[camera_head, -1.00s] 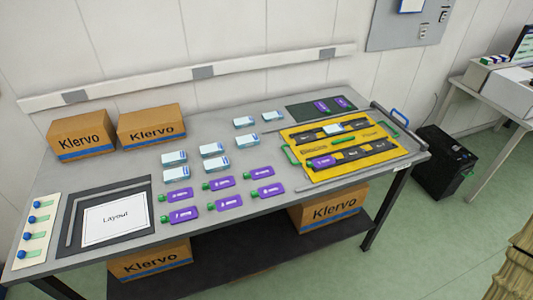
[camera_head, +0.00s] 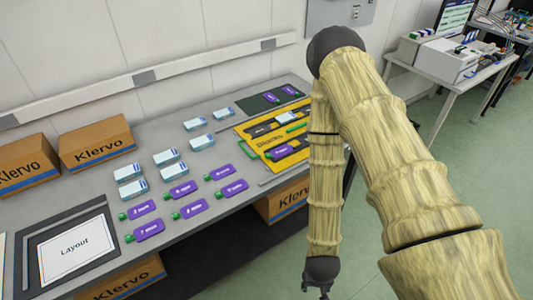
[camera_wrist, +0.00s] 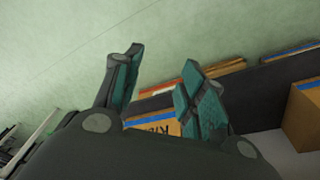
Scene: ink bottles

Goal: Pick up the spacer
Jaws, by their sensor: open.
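No part is clearly recognisable as the spacer. My arm hides the tray's right side. My gripper (camera_head: 318,293) hangs low in front of the bench, well away from the tray and above the floor. In the wrist view my gripper (camera_wrist: 158,80) has its two fingers spread apart with nothing between them. That view shows floor and boxes, not the tabletop.
A Layout sheet (camera_head: 73,249) lies at left, near cartons (camera_head: 98,144). More cartons (camera_head: 283,203) sit under the bench. A side table (camera_head: 452,92) with equipment stands at right.

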